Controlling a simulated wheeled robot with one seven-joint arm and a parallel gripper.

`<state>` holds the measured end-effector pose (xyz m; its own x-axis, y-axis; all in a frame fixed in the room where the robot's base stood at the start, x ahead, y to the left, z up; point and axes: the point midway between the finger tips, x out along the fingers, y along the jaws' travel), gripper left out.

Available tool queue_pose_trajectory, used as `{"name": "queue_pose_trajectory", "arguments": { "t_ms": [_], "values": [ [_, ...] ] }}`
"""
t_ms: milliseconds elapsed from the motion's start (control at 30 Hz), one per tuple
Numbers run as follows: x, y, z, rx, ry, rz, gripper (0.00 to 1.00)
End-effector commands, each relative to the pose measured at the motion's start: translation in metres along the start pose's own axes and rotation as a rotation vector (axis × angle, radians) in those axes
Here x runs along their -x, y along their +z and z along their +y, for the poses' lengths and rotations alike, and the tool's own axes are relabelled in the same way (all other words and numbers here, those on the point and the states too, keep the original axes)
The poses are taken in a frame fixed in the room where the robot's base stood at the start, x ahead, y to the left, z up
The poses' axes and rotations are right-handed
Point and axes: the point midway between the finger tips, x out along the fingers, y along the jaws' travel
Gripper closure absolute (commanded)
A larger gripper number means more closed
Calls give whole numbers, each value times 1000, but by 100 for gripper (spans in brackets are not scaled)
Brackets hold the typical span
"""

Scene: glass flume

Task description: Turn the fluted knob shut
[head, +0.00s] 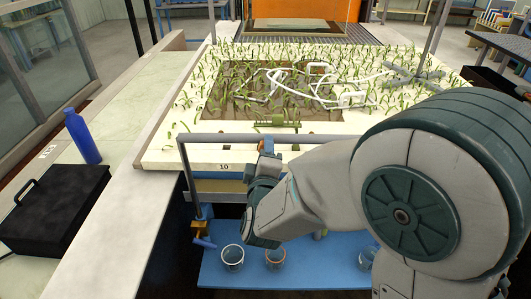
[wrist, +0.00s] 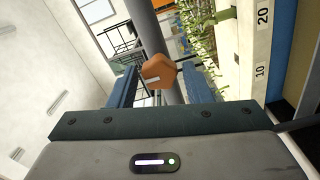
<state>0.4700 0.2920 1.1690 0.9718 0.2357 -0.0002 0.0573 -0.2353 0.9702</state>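An orange-brown knob (wrist: 158,70) with flat-sided edges and a short white mark shows in the wrist view, between and near the tips of my gripper's fingers. My gripper (wrist: 159,82) is open, with a finger on each side of the knob and what looks like a small gap on both sides. In the head view an orange-brown part, likely the same knob (head: 267,144), shows at the tip of my gripper (head: 266,160), by the grey rail at the tank's near end. My arm hides much of the area to the right.
A brass valve with a blue lever (head: 204,241) sits below left of my gripper. Several clear glasses, one here (head: 232,257), stand on the blue shelf (head: 300,265). A blue bottle (head: 82,136) and black case (head: 52,210) are at left. Green plants fill the bed behind.

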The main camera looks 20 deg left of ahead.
Motion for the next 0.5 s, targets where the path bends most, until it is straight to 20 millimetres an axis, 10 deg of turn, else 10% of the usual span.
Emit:
{"name": "queue_pose_trajectory", "arguments": {
  "t_ms": [500],
  "values": [
    [18,0,-1,-4,0,0,47]
  ]
}}
